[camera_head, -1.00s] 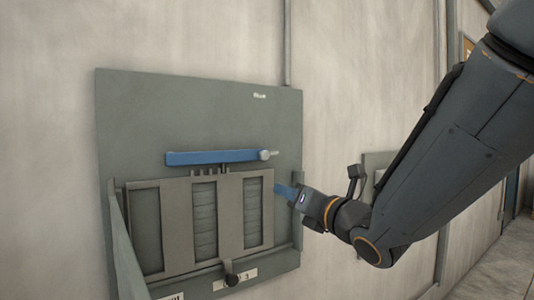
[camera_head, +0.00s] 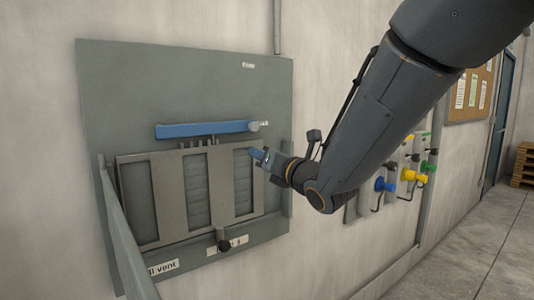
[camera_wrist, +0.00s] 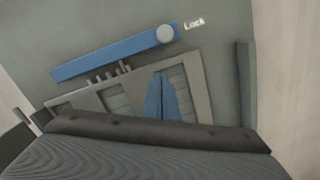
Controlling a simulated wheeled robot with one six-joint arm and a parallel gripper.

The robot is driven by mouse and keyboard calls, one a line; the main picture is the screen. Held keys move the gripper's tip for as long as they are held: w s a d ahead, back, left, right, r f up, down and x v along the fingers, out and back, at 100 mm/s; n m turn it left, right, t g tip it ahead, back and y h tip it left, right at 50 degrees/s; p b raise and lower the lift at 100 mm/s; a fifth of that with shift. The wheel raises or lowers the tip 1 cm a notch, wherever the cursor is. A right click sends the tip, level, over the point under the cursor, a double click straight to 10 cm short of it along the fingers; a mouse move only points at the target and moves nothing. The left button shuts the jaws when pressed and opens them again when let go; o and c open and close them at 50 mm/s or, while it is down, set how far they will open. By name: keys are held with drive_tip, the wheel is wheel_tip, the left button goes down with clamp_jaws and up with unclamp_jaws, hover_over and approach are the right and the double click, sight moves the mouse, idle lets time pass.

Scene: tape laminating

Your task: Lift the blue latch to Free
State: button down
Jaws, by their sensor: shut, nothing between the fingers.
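The blue latch (camera_head: 203,129) is a long flat bar lying nearly level across the grey panel (camera_head: 120,85), above the slatted vent frame (camera_head: 165,215). A pale round pivot sits at its right end. In the wrist view the latch (camera_wrist: 115,54) slants upward to the right, with the word "Lock" beside the pivot. My gripper (camera_head: 260,155) is in front of the frame's upper right, below the pivot and apart from the latch. In the wrist view its blue fingers (camera_wrist: 161,98) are together and empty, pointing toward the latch's right part.
A small label (camera_head: 248,65) sits high on the panel, too small to read. A grey bar sticks out at the left. Coloured valves (camera_head: 386,184) are on the wall to the right. Open floor (camera_head: 440,250) lies at the lower right.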

drive_tip(key=shift+w+a+r+p, duration=0.1)
drive_tip(key=shift+w+r+p, duration=1.45)
drive_tip(key=shift+w+r, duration=0.3)
